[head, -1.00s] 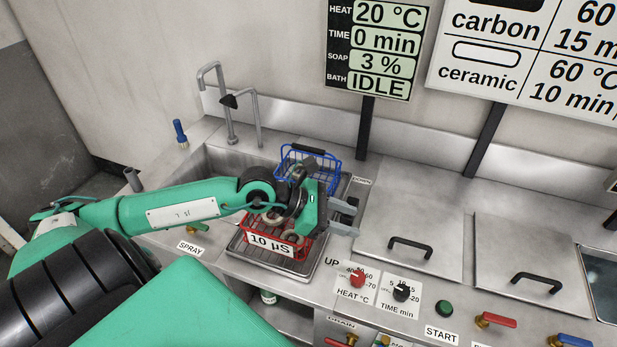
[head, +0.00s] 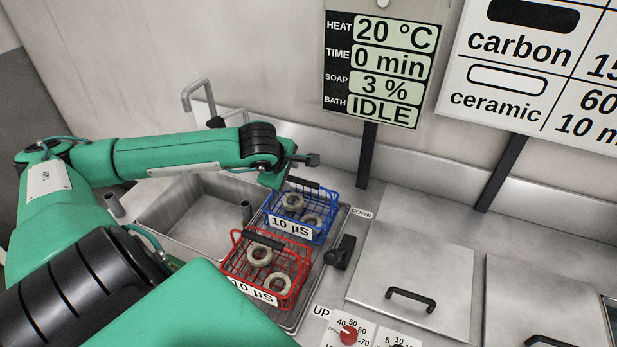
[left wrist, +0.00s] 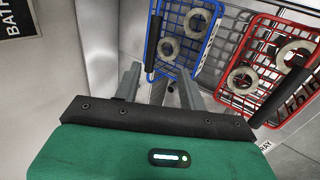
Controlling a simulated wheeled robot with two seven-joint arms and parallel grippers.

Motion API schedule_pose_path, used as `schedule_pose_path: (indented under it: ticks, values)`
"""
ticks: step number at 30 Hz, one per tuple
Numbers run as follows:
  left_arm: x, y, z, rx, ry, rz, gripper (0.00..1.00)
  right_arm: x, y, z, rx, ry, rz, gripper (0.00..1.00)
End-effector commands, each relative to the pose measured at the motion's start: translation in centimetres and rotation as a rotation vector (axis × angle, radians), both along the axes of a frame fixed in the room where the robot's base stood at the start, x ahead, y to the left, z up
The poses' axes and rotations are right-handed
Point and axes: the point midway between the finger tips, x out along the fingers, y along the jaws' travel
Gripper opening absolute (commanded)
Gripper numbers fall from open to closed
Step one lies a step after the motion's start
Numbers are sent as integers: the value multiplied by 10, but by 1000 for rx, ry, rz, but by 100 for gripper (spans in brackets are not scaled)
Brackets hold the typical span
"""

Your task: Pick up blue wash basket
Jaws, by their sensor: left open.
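The blue wash basket (head: 326,215) stands on the metal drain tray behind the red basket. It carries a "10 µS" label, holds pale rings and has a black handle bar on top. My left gripper (head: 302,162) is open and empty, above and behind the blue basket near its handle. In the left wrist view the open fingers (left wrist: 160,90) point toward the blue basket (left wrist: 207,45), whose black handle (left wrist: 153,42) is just ahead of them. I cannot tell whether they touch it. My right gripper is out of view.
The red basket (head: 232,262) with rings sits in front on the same tray, also seen in the left wrist view (left wrist: 232,55). A sink basin (head: 205,215) lies left. A black lever (head: 342,252) and a lidded bath (head: 415,275) stand right, with the wall behind.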

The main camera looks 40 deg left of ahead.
Motion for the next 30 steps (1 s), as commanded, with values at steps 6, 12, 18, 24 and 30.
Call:
schedule_pose_path:
  ticks: [6,12,18,24,30]
  values:
    - [5,4,-4,8,1,4,42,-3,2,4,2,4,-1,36]
    - [19,8,-27,6,2,5,42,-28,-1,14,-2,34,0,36]
    - [36,14,-52,7,1,4,42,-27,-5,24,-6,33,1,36]
    - [45,17,-68,9,0,2,42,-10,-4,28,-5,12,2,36]
    - [52,20,-74,6,2,4,42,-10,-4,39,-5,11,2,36]
